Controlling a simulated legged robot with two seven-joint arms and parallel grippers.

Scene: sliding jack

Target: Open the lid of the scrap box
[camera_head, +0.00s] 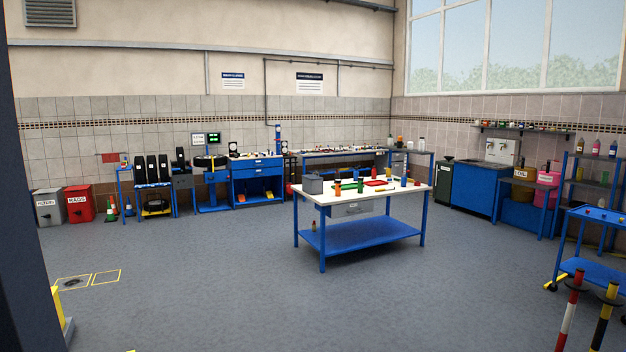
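No box in view has a label that I can read as scrap. A dark green bin (445,182) with a small label stands against the right wall, left of a blue cabinet; its label is too small to read and its top looks closed. A grey bin marked FILTERS (49,208) and a red bin marked RAGS (80,204) stand at the far left, both apparently closed. A small grey box (313,184) sits on the left end of the white-topped table. Neither of my grippers is in view.
The blue-framed table with a white top (345,194) stands mid-room, with several tools on it. A blue trolley (592,268) and striped posts (571,312) are at the right. A dark column (20,200) fills the left edge. The grey floor (210,285) in front is clear.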

